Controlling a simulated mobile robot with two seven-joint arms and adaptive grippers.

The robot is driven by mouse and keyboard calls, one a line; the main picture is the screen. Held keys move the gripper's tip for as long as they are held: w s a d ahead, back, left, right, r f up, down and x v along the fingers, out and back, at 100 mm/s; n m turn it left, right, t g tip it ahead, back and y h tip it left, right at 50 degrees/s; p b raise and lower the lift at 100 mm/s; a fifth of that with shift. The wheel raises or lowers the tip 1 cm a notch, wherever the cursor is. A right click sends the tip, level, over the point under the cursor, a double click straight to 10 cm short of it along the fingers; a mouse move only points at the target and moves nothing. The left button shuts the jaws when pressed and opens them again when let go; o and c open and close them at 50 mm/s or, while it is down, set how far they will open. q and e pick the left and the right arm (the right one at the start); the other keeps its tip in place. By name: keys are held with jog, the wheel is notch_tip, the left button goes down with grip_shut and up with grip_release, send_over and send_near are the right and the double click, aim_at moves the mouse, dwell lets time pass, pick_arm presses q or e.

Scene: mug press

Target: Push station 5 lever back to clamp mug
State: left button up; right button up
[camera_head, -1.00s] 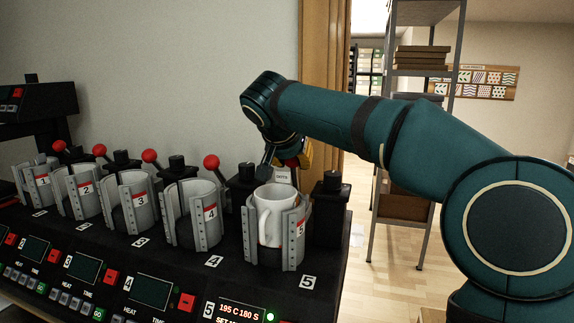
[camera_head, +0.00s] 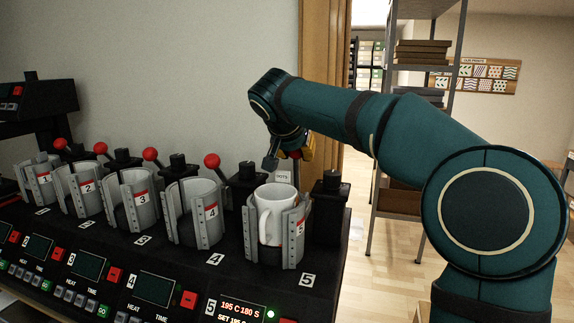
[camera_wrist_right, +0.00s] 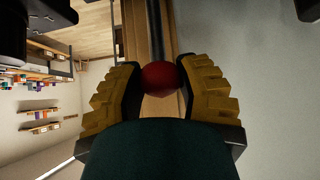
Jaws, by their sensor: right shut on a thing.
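The station 5 lever has a red ball knob (camera_wrist_right: 158,78) on a dark rod (camera_wrist_right: 155,30), seen in the right wrist view. My right gripper (camera_head: 291,154) is behind and above the mug; its yellow fingers are shut on the red knob. In the head view the gripper mostly hides the knob and lever. My left gripper is not in view.
Stations 1 to 4, with empty-looking clamps and red-knobbed levers, such as the station 4 lever (camera_head: 212,161), line up to the left. A dark post (camera_head: 331,205) stands right of the mug. A metal shelf (camera_head: 457,70) and open floor lie behind at right.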

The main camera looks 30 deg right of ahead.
jog(key=shift+r, duration=0.1)
jog(key=shift+w+d+p, duration=0.8)
jog(key=shift+w+d, duration=0.2)
jog(key=shift+d, duration=0.15)
jog(key=o, duration=0.9)
jog(key=shift+c, duration=0.2)
jog(key=shift+s+a+r+p, duration=0.2)
jog(key=shift+r+p, duration=0.5)
jog(key=shift+r, duration=0.35)
jog(key=shift+s+a+r+p, duration=0.1)
jog(key=shift+a+r+p, duration=0.05)
jog(key=shift+r+p, duration=0.8)
jog(key=shift+s+a+r+p, duration=0.2)
jog(key=shift+r+p, duration=0.3)
jog(key=shift+r, duration=0.7)
